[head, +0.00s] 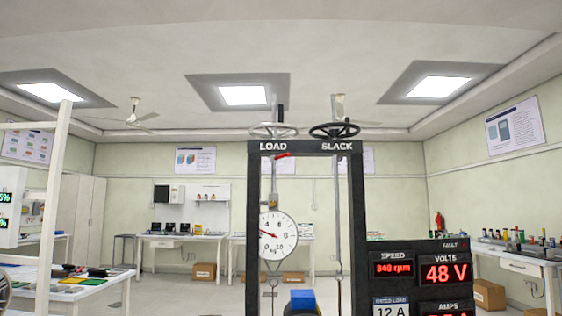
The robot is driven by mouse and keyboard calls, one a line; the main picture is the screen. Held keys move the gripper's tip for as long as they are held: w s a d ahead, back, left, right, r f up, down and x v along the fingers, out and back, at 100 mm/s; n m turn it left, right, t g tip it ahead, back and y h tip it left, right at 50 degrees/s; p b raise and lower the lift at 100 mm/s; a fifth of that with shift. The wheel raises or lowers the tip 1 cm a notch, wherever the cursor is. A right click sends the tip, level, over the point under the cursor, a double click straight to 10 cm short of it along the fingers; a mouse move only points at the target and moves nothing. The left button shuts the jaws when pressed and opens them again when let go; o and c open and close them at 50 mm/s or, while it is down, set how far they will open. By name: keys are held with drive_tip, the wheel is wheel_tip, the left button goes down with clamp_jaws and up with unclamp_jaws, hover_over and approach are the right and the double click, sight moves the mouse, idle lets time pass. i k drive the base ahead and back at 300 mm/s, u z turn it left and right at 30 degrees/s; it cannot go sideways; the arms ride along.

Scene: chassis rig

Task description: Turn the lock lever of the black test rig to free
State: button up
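The black test rig (358,215) stands upright in front of me, right of centre, with LOAD and SLACK on its top beam. A small red lever-like piece (282,155) sits at the beam's lower edge under LOAD, tilted slightly; I cannot tell if it is the lock lever or which position it marks. A pale handwheel (272,130) is above LOAD and a black handwheel (335,130) above SLACK. A round dial (277,236) with a red needle hangs inside the frame. The rig's lower part is cut off. My gripper is not in view.
A black display panel (440,254) reads 340 rpm and 48 V at the rig's right. A blue block (302,299) sits low inside the frame. A white post (54,200) and a cluttered table (100,291) are at left. A bench (528,264) is at right.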

sight(282, 157)
drive_tip(key=k, duration=0.55)
drive_tip(key=u, duration=0.9)
drive_tip(key=i, duration=1.4)
drive_tip(key=z, duration=0.9)
